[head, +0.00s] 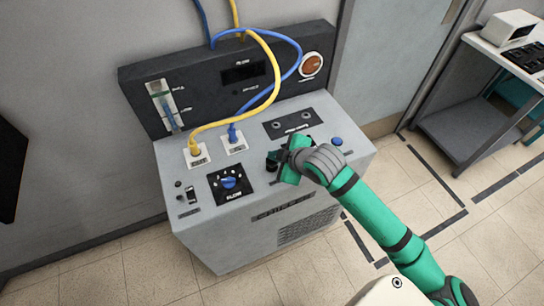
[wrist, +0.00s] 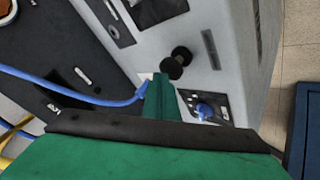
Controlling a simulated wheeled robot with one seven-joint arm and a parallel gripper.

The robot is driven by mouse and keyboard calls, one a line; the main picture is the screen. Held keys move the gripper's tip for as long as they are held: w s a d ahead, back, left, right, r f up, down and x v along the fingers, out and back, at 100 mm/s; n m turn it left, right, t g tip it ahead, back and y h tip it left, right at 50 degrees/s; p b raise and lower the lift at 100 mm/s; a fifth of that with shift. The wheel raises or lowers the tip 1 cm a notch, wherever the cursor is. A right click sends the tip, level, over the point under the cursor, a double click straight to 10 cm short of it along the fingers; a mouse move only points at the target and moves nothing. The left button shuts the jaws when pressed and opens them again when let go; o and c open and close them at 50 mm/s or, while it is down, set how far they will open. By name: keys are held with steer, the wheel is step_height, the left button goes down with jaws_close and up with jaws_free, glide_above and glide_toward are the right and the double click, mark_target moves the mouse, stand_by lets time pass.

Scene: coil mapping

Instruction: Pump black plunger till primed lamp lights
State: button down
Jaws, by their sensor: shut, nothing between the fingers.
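The black plunger (wrist: 178,61) stands out from the grey console's top, with a round black knob, in the wrist view. In the head view its dark shape (head: 271,165) shows just left of my gripper (head: 284,162), partly hidden by it. My green gripper (wrist: 160,84) is shut and empty, its tip close beside the plunger. I cannot tell whether they touch. I cannot pick out the primed lamp or whether it is lit. A round orange-brown gauge or lamp (head: 312,65) sits at the back panel's upper right; its label is unreadable.
The console (head: 225,255) carries a blue flow knob (head: 229,183), a blue button (head: 337,141) and small switches (head: 190,193). A yellow hose (head: 220,122) and a blue hose (head: 283,36) loop over its left and middle. A trolley (head: 480,100) stands far right.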

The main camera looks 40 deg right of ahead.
steer(key=shift+f, duration=0.75)
stand_by(0.7)
steer(key=shift+r, duration=1.95)
step_height(320, 180, up, 5)
stand_by(0.8)
